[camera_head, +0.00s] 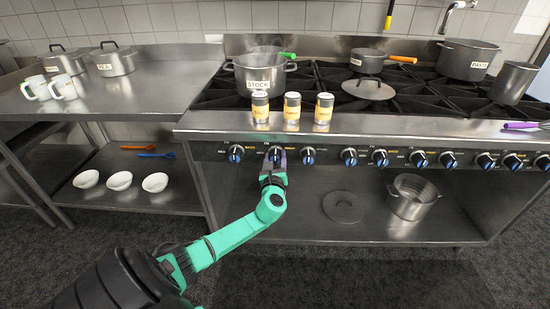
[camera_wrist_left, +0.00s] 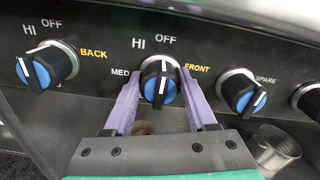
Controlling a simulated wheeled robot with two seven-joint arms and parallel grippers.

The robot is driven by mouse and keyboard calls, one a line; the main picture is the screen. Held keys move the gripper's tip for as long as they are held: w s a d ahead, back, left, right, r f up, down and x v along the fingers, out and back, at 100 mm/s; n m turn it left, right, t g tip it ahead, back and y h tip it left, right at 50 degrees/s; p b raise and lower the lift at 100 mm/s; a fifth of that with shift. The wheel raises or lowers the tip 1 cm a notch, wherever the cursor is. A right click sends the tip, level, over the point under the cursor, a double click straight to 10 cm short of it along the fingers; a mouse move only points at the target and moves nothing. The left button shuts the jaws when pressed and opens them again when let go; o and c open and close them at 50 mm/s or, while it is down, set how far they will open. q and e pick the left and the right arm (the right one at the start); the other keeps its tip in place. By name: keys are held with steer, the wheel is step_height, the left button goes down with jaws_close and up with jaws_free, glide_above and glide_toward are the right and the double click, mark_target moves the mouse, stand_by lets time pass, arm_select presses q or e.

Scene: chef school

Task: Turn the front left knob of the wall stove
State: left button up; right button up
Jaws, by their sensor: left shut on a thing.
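The wall stove's front panel (camera_head: 400,157) carries a row of black knobs with blue faces. In the left wrist view, the knob labelled FRONT (camera_wrist_left: 158,88) has its white mark nearly upright, pointing up toward OFF. My left gripper (camera_wrist_left: 159,74) has its purple fingers on either side of this knob and is shut on it. In the head view, my left gripper (camera_head: 275,163) is at the second knob from the left, which it partly covers. The knob labelled BACK (camera_wrist_left: 47,66) is to its left, and the SPARE knob (camera_wrist_left: 243,92) is to its right. My right gripper is out of view.
Three spice jars (camera_head: 292,112) stand on the stove's front ledge above the panel. A STOCK pot (camera_head: 259,75) and several pans sit on the burners. Below are a lid (camera_head: 343,207) and a metal pot (camera_head: 412,197). A counter with mugs (camera_head: 63,87) stands left.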

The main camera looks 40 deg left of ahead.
arm_select(q)
steer(key=shift+f, duration=0.1)
steer(key=o, duration=1.4)
steer(key=shift+c, duration=0.2)
steer(key=shift+s+d, duration=0.1)
steer(key=p+v, duration=0.1)
steer(key=v, duration=1.3)
steer(key=shift+s, duration=0.15)
steer(key=shift+d, duration=0.1)
